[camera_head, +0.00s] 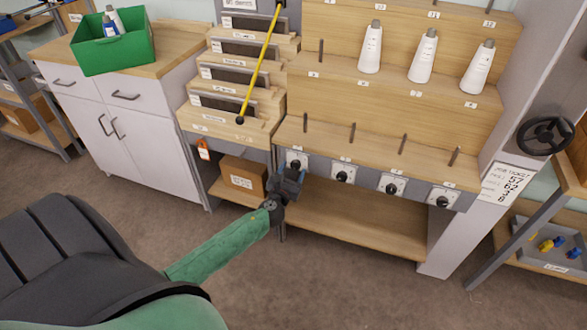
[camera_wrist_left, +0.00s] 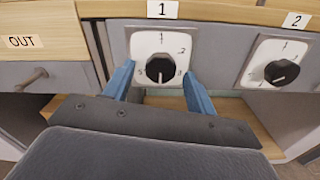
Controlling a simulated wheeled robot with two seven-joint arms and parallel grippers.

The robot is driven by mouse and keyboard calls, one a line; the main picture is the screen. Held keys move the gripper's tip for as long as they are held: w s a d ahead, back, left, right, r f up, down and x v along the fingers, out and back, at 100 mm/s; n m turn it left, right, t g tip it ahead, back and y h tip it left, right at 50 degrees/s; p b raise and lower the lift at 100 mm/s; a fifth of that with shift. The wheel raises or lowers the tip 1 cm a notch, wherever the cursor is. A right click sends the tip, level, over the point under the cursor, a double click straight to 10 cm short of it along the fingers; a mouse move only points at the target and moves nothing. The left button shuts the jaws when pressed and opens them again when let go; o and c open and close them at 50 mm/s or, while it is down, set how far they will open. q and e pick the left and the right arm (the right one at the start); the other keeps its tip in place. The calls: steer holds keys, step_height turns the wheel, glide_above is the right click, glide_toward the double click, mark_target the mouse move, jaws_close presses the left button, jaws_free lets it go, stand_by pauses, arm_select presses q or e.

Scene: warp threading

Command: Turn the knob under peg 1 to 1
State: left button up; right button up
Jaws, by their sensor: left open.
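The knob under peg 1 (camera_head: 296,164) is a black dial on a white square plate on the grey rail. In the left wrist view the knob (camera_wrist_left: 160,68) sits below the label "1", and its white pointer line points down, away from the 1 at the top of the dial. Peg 1 (camera_head: 305,122) stands bare on the ledge above. My left gripper (camera_wrist_left: 160,88) is open; its blue fingers are at the lower left and lower right of the dial, with the knob seen between them. Whether they touch it I cannot tell. My right gripper is not in view.
Knob 2 (camera_wrist_left: 281,72) is close on the right, with more knobs (camera_head: 391,187) along the rail. White cones (camera_head: 423,57) stand on the upper shelf. A yellow rod (camera_head: 262,65) leans over the stepped drawers. A cardboard box (camera_head: 243,179) sits on the low shelf.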

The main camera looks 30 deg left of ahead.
arm_select(q)
steer(key=shift+w+a, duration=0.15)
steer(key=shift+w, duration=0.55)
steer(key=shift+c, duration=0.5)
steer(key=c, duration=0.9)
